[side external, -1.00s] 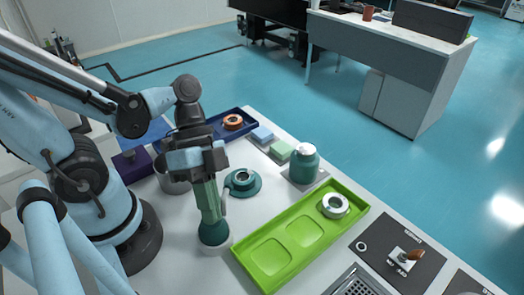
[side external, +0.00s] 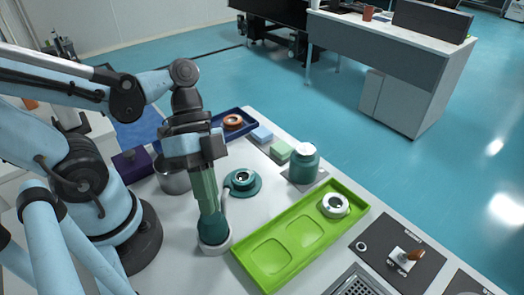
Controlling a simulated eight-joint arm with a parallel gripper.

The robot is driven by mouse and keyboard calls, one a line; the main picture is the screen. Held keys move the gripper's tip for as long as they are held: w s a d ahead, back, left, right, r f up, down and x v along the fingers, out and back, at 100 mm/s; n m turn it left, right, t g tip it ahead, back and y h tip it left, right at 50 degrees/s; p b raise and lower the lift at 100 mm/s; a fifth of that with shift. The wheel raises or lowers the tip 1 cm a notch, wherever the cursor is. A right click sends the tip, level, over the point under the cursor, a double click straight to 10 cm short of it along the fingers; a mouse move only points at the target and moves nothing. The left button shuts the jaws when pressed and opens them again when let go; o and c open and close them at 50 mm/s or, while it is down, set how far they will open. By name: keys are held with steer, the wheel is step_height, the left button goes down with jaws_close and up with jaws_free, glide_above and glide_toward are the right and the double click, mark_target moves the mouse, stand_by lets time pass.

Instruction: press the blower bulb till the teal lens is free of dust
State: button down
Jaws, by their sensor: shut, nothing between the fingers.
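The blower bulb (side external: 214,230) is a dark teal dome on a round white base, at the lower middle of the side external view. A thin pale nozzle (side external: 225,203) rises beside it towards the teal lens (side external: 242,180). The lens sits in a round teal holder on the white table, up and to the right of the bulb. Dust on it is too small to tell. My gripper (side external: 209,209) points down with its green fingers shut and empty. The fingertips are right at the top of the bulb; whether they touch it I cannot tell.
A lime green tray (side external: 265,262) with a ringed lens (side external: 334,204) lies to the right. A teal jar (side external: 304,163) stands behind it. A metal pot (side external: 172,178) and purple box (side external: 131,163) stand left of my gripper. A navy tray (side external: 245,112) lies at the back.

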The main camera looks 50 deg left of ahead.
steer(key=shift+r, duration=2.4)
steer(key=shift+w+a+f+n+t, duration=0.2)
steer(key=shift+w+f+n+t, duration=0.1)
steer(key=shift+n, duration=0.1)
steer(key=w+a+n+t+y, duration=0.1)
steer(key=w+n, duration=0.1)
steer(key=w+a+f+n+t+y, duration=0.1)
steer(key=w+n, duration=0.1)
steer(key=w+a+f+n+t+y, duration=0.1)
steer(key=a+t, duration=0.1)
steer(key=shift+w+a+f+n, duration=0.1)
steer(key=shift+w+f+n, duration=0.1)
steer(key=shift+w+n, duration=0.2)
steer(key=w+a+r+n+t+y, duration=0.2)
steer(key=w+a+n+t+y, duration=0.2)
steer(key=w+a+n+t, duration=0.1)
steer(key=shift+w+a+n, duration=0.4)
steer(key=shift+w+n, duration=0.3)
steer(key=shift+w, duration=0.4)
